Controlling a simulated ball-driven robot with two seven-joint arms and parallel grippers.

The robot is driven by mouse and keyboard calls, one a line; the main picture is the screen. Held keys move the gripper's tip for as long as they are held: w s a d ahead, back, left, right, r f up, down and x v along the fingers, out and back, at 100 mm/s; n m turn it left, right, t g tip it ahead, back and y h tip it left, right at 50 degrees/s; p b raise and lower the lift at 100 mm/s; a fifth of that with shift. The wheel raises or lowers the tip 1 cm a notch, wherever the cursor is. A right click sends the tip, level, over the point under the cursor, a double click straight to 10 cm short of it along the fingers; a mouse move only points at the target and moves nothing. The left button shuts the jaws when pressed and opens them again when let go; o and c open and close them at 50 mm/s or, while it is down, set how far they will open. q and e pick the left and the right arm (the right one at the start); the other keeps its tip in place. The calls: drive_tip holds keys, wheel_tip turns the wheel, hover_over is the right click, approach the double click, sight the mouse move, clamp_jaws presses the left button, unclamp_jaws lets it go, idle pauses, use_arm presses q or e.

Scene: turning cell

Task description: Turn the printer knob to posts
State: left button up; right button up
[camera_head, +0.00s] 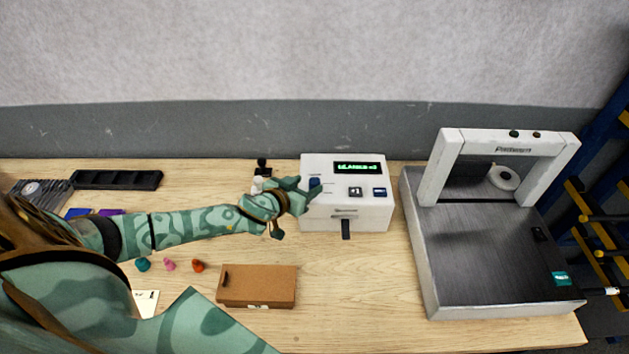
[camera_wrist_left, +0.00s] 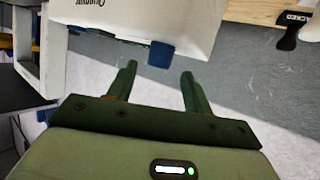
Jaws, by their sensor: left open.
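The printer (camera_head: 346,212) is a white box near the back of the table, with a lit green display (camera_head: 357,168) whose small text I cannot read surely. A blue knob (camera_head: 315,182) is on its left part, partly hidden by my left gripper (camera_head: 302,190). In the left wrist view the blue knob (camera_wrist_left: 161,54) shows at the white printer's (camera_wrist_left: 140,18) edge, just ahead of and between the fingertips of my left gripper (camera_wrist_left: 159,72). The fingers are apart and gaps show beside the knob. My right gripper is not in view.
A metal-topped machine with a white arch (camera_head: 437,170) stands to the right. A brown box (camera_head: 257,286) lies in front of the printer. Small coloured pieces (camera_head: 169,264) and a black tray (camera_head: 117,179) are at the left. The table between box and machine is clear.

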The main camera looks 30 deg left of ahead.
sight(313, 182)
use_arm(q)
drive_tip(key=x, duration=0.4)
drive_tip(key=shift+d, duration=0.15)
drive_tip(key=shift+w+f, duration=0.1)
drive_tip(key=shift+w, duration=0.25)
drive_tip(key=shift+c, duration=0.9)
drive_tip(key=c, duration=0.8)
drive_tip(key=shift+b, duration=0.3)
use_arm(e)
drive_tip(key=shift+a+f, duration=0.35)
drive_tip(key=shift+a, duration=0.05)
